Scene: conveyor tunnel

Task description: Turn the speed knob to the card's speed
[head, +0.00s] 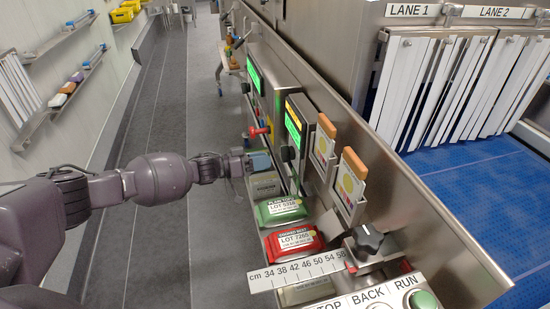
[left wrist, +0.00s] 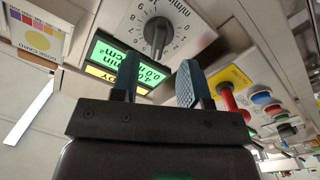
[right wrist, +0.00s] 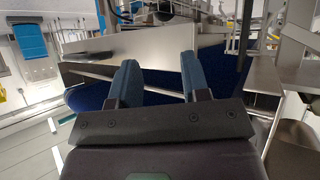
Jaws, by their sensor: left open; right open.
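A dark speed knob (left wrist: 157,35) sits on a grey dial plate with numbers and "m/min" marks in the left wrist view, which shows it upside down. My left gripper (left wrist: 159,62) is open, with its blue fingertips either side of the knob in the picture; I see no contact. In the head view my left gripper (head: 258,163) is at the panel. A lit green display (left wrist: 130,62) is by the dial, partly behind a finger. Two cards in holders (head: 325,145) (head: 350,178) stand on the panel; their text is too small to read. My right gripper (right wrist: 157,68) is open and empty.
A red lever (left wrist: 228,97) and coloured buttons (left wrist: 262,98) are beside the dial. Green (head: 280,210) and red (head: 293,241) packs lie below the panel. Another black knob (head: 369,239) is above a cm scale (head: 300,271). The grey floor at left is clear.

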